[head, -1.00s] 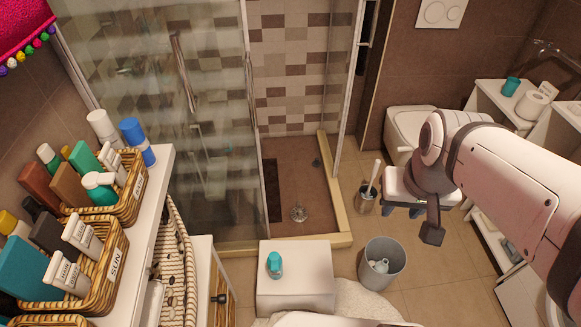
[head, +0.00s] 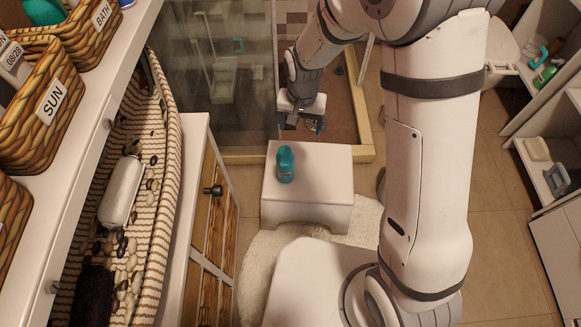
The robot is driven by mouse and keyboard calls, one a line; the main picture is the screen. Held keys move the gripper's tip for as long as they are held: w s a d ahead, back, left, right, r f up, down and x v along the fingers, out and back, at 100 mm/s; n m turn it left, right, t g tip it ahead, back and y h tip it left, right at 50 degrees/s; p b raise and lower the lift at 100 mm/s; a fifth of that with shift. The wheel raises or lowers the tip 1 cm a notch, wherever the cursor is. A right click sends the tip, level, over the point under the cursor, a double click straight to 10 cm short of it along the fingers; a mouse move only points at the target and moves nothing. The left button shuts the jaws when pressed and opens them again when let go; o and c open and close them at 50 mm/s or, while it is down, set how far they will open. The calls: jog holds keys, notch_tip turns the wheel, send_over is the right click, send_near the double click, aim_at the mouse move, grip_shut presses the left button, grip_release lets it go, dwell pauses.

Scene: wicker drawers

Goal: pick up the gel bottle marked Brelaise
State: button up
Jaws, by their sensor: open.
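Wicker baskets marked SUN (head: 45,110) and BATH (head: 88,35) stand on the white shelf at left. An open wicker drawer (head: 165,215) holds a pale roll-shaped item (head: 122,190). A glass shower panel (head: 222,80) is behind the stool. Open shelves (head: 545,150) stand at right.

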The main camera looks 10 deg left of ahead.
aim_at(284, 149)
jog(key=a+f+b, duration=0.1)
jog(key=f, duration=0.3)
jog(key=a+f+b, duration=0.1)
jog(key=a+f, duration=0.1)
jog(key=f, duration=0.2)
jog(key=a+f+b, duration=0.1)
jog(key=f, duration=0.3)
jog(key=shift+s+a, duration=0.15)
jog(key=shift+s, duration=0.25)
notch_tip(284, 149, down, 5)
jog(key=b, duration=0.3)
jog(key=shift+s, duration=0.1)
jog(key=c, duration=1.7)
